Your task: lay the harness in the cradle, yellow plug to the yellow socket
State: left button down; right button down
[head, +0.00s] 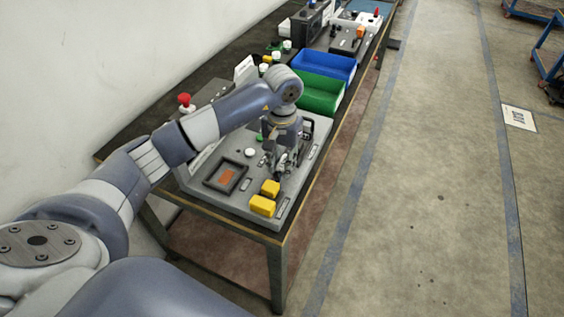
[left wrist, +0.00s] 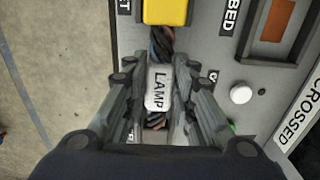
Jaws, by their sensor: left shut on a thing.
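My left gripper (head: 284,166) is low over the grey panel (head: 242,202). In the left wrist view its fingers (left wrist: 157,92) are shut on the harness at a white sleeve marked LAMP (left wrist: 158,90). Dark twisted wires of the harness (left wrist: 161,45) run from the sleeve up to a yellow block (left wrist: 167,12), which looks like the yellow plug. In the head view two yellow blocks sit near the panel's front corner, one nearer the gripper (head: 271,187) and one at the edge (head: 262,206). The cradle and the harness's other end are hidden by the gripper. My right gripper is out of view.
Green (head: 320,95) and blue (head: 326,66) bins stand behind. Open floor lies right of the bench.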

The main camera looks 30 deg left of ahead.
aim_at(282, 165)
pick_arm(q)
jog(key=shift+f, duration=0.75)
jog(key=shift+w+f, duration=0.1)
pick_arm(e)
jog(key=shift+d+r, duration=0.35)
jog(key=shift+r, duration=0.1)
pick_arm(q)
jog(key=shift+f, duration=0.15)
jog(key=c, duration=1.3)
grip_release()
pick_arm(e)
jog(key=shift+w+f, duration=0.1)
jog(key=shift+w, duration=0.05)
pick_arm(q)
jog(key=shift+r+b, duration=1.6)
jog(key=shift+r, duration=4.6)
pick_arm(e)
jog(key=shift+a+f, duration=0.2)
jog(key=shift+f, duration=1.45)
